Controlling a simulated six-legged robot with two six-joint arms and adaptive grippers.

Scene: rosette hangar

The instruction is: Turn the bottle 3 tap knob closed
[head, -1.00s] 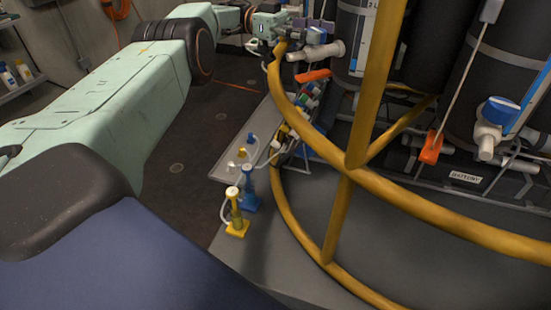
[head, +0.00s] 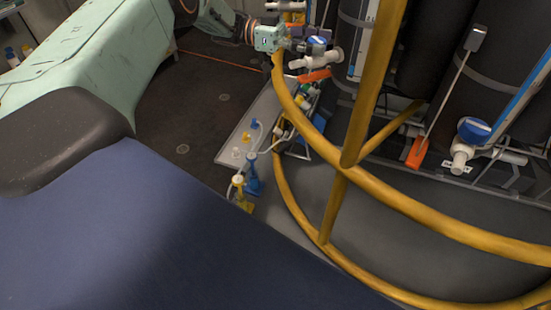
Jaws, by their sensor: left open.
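A white tap with a blue knob (head: 317,42) sits at the foot of a dark bottle (head: 340,88) at the top centre. My left gripper (head: 298,44) is open just left of this knob, with its fingers pointing at it. I cannot tell whether they touch the knob. A second white tap with a blue knob (head: 474,130) is on a large dark bottle at the right, well away from the gripper. I cannot read which bottle is number 3. My right gripper is out of view.
A yellow tubular rail (head: 350,120) curves around the bottles, close to my left gripper. Orange tags (head: 417,152) hang by the taps. A grey shelf (head: 232,142) holds small blue and yellow fittings. A yellow stand (head: 240,198) and a blue stand (head: 253,180) are below it.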

